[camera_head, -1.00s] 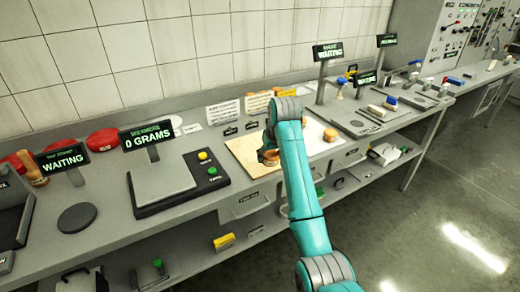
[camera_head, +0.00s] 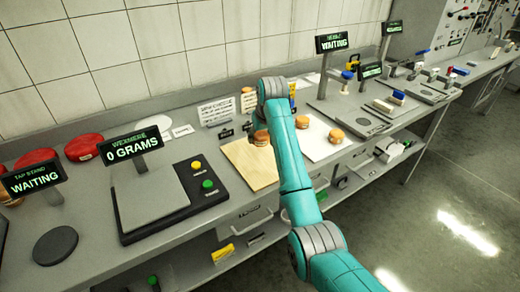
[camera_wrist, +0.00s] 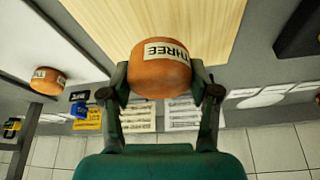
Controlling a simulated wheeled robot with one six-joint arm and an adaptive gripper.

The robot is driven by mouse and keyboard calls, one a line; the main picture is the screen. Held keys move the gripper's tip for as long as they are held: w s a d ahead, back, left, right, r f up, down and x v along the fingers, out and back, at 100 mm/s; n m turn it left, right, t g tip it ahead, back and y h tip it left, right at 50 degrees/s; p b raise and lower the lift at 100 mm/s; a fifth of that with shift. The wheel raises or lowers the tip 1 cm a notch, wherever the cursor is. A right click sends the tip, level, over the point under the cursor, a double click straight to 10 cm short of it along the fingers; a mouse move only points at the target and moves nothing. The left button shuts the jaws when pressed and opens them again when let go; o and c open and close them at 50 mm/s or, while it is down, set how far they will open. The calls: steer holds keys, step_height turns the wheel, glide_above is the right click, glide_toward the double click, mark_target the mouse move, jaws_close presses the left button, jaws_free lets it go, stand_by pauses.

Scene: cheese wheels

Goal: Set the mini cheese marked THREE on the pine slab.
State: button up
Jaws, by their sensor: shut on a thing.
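The mini cheese marked THREE is an orange-brown round with a white label, and it sits between my gripper's fingers (camera_wrist: 162,92) in the wrist view. My gripper is shut on this cheese (camera_wrist: 160,72). In the head view the held cheese (camera_head: 261,139) shows beside my arm, over the far right part of the pine slab (camera_head: 246,170). The slab (camera_wrist: 205,20) also shows behind the cheese in the wrist view. I cannot tell whether the cheese touches the slab. My arm hides most of the gripper in the head view.
A white board (camera_head: 318,146) right of the pine slab bears two more cheeses (camera_head: 302,122) (camera_head: 336,136). A weighing scale (camera_head: 155,195) reading 0 GRAMS stands left of the slab. Small signs (camera_head: 214,112) stand behind. The slab's near part is clear.

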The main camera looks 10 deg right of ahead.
mark_target(261, 156)
steer(key=shift+f, duration=2.9)
steer(key=shift+f, duration=0.1)
steer(key=o, duration=1.2)
steer(key=v, duration=1.2)
